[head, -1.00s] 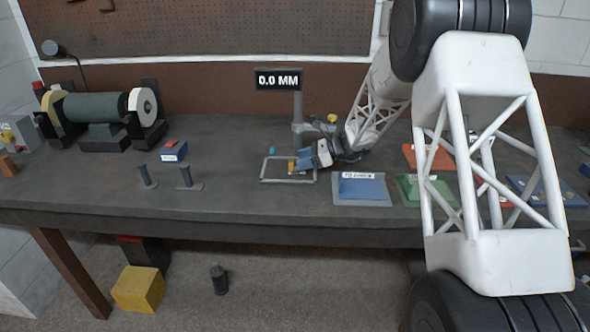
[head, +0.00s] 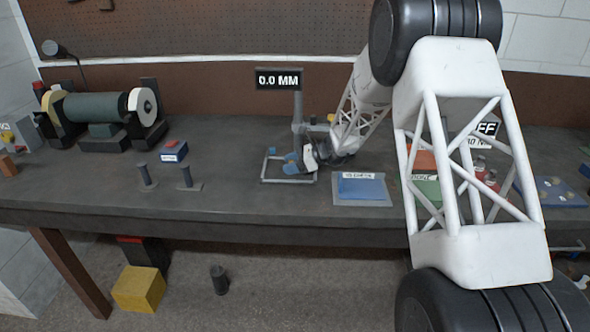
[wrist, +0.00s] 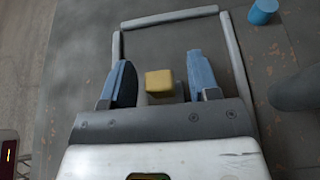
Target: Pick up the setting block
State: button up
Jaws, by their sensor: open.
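A small yellow block, which looks like the setting block (wrist: 159,81), shows in the wrist view inside a thin grey rectangular frame (wrist: 170,17) on the bench. My gripper (wrist: 158,62) is open, with one blue finger on each side of the block. A gap shows between the block and each finger. In the head view my gripper (head: 291,162) is low over the grey frame (head: 287,181), and I cannot make out the block there.
A grey gauge stand (head: 298,112) with a "0.0 MM" display (head: 279,79) stands behind the frame. A blue cylinder (wrist: 263,11) lies outside the frame's corner. A blue tray (head: 361,188) is to the right; two dark posts (head: 186,178) stand to the left.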

aim_at(290, 161)
jog(key=shift+c, duration=0.4)
grip_shut()
jog(key=shift+r, duration=0.1)
jog(key=shift+r, duration=0.7)
notch_tip(290, 161, up, 2)
jog(key=shift+r, duration=0.1)
jog(key=s+d, duration=0.1)
jog(key=s, duration=0.4)
jog(key=s+d, duration=0.2)
jog(key=s, duration=0.3)
jog(key=s+d+r, duration=0.1)
jog(key=s, duration=0.4)
jog(key=shift+s+d+r, duration=0.1)
jog(key=shift+s+d, duration=0.1)
